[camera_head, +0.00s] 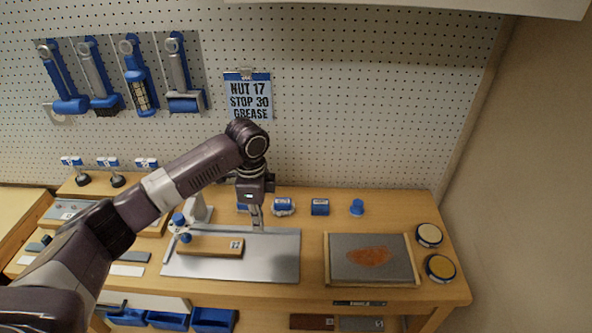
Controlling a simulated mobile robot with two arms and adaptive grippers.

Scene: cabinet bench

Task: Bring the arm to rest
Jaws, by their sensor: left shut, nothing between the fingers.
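My left arm comes in from the lower left, rises to a raised elbow joint and bends down over the bench. My left gripper (257,221) points down at the back part of the grey metal plate (285,262). It is shut and empty. Whether its fingertips touch the plate or hang just above it, I cannot tell. A wooden block (215,250) with a small marked label lies on the plate, to the left of the gripper and nearer the front. My right gripper is not in view.
A framed grey board with an orange patch (368,257) lies at the right, beside two round tins (438,267). Small blue-labelled items (320,207) stand along the back. A white stand (198,208) is close left of the gripper. Tools (138,80) hang on the pegboard.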

